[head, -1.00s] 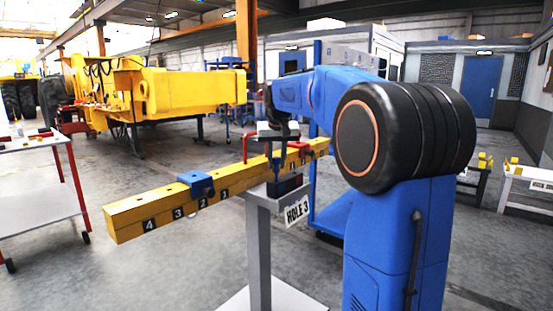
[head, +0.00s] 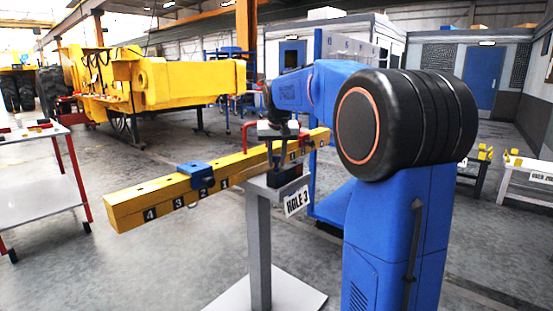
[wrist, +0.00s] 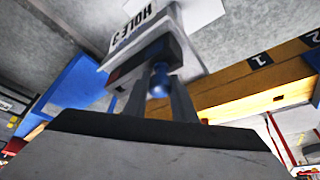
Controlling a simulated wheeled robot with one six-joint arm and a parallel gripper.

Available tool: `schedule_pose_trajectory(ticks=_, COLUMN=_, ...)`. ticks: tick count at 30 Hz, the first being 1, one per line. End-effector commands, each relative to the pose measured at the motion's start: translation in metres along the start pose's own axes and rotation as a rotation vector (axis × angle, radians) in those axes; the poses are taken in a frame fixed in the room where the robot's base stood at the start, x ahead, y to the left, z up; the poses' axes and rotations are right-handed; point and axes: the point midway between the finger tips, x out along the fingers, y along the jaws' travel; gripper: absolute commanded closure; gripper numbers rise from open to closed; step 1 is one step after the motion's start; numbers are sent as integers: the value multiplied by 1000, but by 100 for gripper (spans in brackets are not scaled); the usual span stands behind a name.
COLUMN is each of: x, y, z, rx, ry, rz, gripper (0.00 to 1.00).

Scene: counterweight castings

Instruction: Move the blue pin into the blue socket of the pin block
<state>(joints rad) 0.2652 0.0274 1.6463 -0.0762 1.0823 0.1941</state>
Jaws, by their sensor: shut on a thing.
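My gripper (head: 278,165) points down at the dark pin block (head: 290,187), which stands on top of a grey pedestal (head: 258,240). In the wrist view my gripper's two grey fingers (wrist: 158,95) are closed about the blue pin (wrist: 158,84), whose rounded blue end shows between them. The pin block (wrist: 145,58) lies just beyond the fingertips, with a red mark on its left part. The blue socket is not clearly seen. I cannot tell whether the pin's far end touches the block or is in a socket.
A long yellow beam (head: 150,203) with numbered marks and a blue slider (head: 197,176) runs close behind the pedestal. A white sign reading "HOLE 3" (head: 297,201) hangs at the pedestal's front. A white cart (head: 40,200) stands at far left, with open floor between.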

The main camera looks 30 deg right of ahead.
Motion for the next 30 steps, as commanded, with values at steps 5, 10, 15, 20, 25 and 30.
schedule_pose_trajectory(ticks=5, x=0, y=0, z=0, rx=0, ry=0, rz=0, gripper=100)
schedule_pose_trajectory(ticks=10, x=0, y=0, z=0, rx=0, ry=1, rz=0, gripper=54)
schedule_pose_trajectory(ticks=15, x=0, y=0, z=0, rx=0, ry=1, rz=0, gripper=54)
schedule_pose_trajectory(ticks=20, x=-2, y=0, z=0, rx=0, ry=1, rz=0, gripper=54)
schedule_pose_trajectory(ticks=25, x=-20, y=0, z=0, rx=0, ry=3, rz=-1, gripper=54)
schedule_pose_trajectory(ticks=30, x=-51, y=0, z=-1, rx=0, ry=3, rz=-1, gripper=54)
